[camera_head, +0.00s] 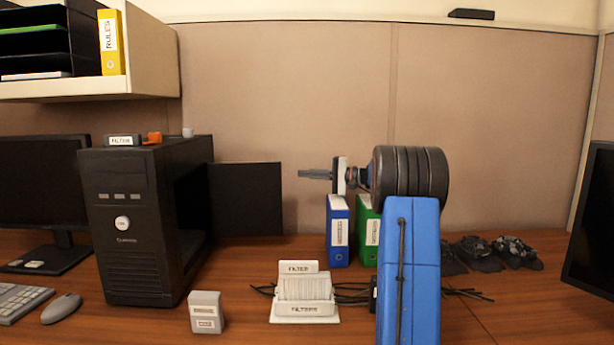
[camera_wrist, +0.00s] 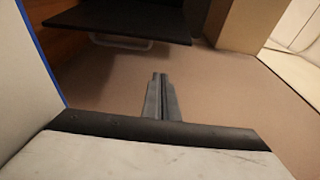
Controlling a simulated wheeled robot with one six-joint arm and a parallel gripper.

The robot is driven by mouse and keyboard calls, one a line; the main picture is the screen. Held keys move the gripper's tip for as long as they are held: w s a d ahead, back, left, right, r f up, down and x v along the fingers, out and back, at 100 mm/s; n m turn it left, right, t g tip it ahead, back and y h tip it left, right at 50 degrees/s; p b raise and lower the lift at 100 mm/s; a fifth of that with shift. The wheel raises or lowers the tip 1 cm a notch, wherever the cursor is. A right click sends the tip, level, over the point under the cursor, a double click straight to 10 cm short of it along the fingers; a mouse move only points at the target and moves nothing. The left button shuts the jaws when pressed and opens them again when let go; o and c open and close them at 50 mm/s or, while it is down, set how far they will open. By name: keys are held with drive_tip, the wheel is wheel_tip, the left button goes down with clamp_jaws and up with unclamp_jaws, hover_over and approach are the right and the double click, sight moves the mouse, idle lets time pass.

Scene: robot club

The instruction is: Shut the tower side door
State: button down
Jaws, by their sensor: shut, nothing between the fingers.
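The black computer tower (camera_head: 135,225) stands upright on the desk at the left in the head view. Its side door (camera_head: 246,205), a flat black panel, stands open, reaching right from the tower's rear edge. My gripper (camera_head: 302,174) points left, just right of the door's free edge and near its top height, with a gap showing between them. In the wrist view my gripper (camera_wrist: 160,78) has its fingers together and empty. A dark flat panel (camera_wrist: 120,18), probably the door, lies ahead at upper left there, apart from the fingertips. The tower's inside is mostly hidden.
A blue binder (camera_head: 338,235) and a green binder (camera_head: 367,235) stand below my wrist. A white filter holder (camera_head: 304,308) with cables behind it and a small grey box (camera_head: 206,312) sit in front of the door. A filter box (camera_head: 123,140) lies on the tower.

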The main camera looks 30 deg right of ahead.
drive_tip(key=x, duration=0.8)
drive_tip(key=shift+s+a, duration=0.25)
drive_tip(key=shift+s, duration=0.45)
drive_tip(key=shift+s+a, duration=0.25)
drive_tip(key=shift+s, duration=0.45)
drive_tip(key=shift+s+a, duration=0.25)
drive_tip(key=shift+s, duration=0.45)
drive_tip(key=shift+s, duration=0.1)
